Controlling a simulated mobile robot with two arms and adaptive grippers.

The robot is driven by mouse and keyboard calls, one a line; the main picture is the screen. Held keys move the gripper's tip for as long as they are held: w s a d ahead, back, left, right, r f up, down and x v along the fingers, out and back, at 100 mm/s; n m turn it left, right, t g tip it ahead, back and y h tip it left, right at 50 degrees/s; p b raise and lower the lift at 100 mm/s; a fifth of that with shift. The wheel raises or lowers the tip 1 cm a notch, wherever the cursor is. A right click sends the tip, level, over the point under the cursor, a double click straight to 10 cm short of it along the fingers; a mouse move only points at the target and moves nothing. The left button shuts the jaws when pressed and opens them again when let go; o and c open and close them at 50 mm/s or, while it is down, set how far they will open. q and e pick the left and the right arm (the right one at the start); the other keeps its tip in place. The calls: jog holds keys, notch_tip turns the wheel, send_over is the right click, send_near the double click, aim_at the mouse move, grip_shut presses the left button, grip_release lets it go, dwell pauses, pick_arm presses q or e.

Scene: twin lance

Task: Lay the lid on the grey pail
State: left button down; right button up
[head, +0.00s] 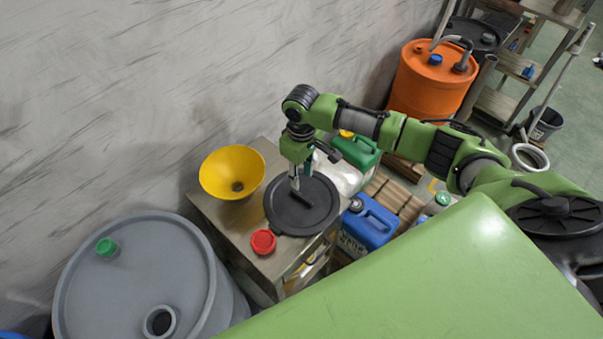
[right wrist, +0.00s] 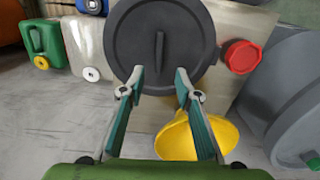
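The lid (head: 318,212) is a dark, round disc with a raised bar handle across its middle. It lies flat on the metal bench (head: 222,216), and it also shows in the right wrist view (right wrist: 133,38). My right gripper (head: 296,183) points down over the lid. In the right wrist view its two fingers (right wrist: 160,74) are open, apart on either side of the line of the handle, with nothing held between them. I cannot tell the exact height above the handle. My left gripper is not in view.
A yellow funnel (head: 231,172) and a red cap (head: 263,241) sit beside the lid. A blue canister (head: 369,224) and a green one (head: 358,152) stand to the right. A large grey drum (head: 130,275) is at left; an orange drum (head: 430,82) stands behind.

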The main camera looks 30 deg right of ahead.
jog(key=b, duration=0.8)
send_over(302, 196)
jog(key=shift+f, duration=5)
grip_shut()
notch_tip(302, 196, up, 6)
jog(key=p, duration=0.6)
jog(key=shift+a+r, duration=0.1)
